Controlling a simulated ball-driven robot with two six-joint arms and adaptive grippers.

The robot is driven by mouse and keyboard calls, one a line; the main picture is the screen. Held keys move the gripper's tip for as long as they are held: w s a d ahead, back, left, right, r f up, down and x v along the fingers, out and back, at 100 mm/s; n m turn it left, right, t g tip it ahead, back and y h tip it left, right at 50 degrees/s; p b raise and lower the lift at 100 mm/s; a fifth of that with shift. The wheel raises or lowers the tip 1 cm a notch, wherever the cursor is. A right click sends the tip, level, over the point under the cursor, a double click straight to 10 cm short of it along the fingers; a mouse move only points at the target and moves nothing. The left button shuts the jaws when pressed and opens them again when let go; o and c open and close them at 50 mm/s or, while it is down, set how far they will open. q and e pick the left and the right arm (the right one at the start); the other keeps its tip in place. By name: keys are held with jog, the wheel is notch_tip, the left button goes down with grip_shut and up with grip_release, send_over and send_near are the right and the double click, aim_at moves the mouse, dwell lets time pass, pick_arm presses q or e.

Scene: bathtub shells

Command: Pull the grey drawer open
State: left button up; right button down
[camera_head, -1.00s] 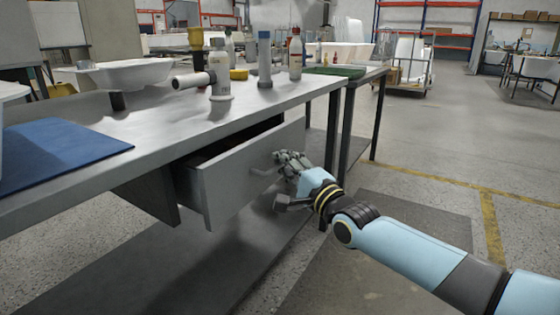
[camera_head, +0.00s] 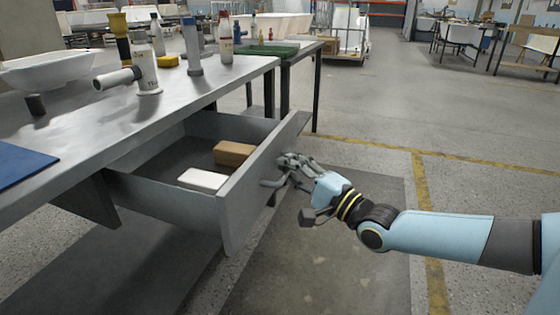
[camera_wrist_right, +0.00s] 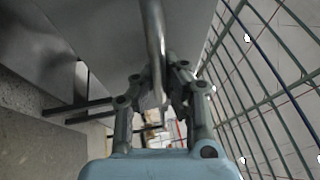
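The grey drawer (camera_head: 237,209) under the workbench stands well open, its inside showing in the head view. A white block (camera_head: 203,180) and a brown block (camera_head: 234,153) lie in it. My right gripper (camera_head: 287,170) is at the handle (camera_head: 270,184) on the drawer's front. In the right wrist view the bar of the handle (camera_wrist_right: 154,35) runs between the fingers of my right gripper (camera_wrist_right: 160,78), which are closed around it. The fingertips are partly hidden behind the bar. My left gripper is not in view.
A green tray (camera_head: 262,51) is farther back. The floor right of the drawer is clear. A wire grid (camera_wrist_right: 262,70) shows at right in the wrist view.

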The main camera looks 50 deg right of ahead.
jog(key=shift+s+f, duration=0.15)
jog(key=shift+f, duration=0.05)
jog(key=c, duration=1.4)
grip_release()
jog(key=shift+r, duration=0.1)
jog(key=s, duration=0.4)
jog(key=s+f, duration=0.1)
jog(key=s, duration=0.2)
jog(key=s+f, duration=0.1)
jog(key=s, duration=0.3)
jog(key=shift+s, duration=0.35)
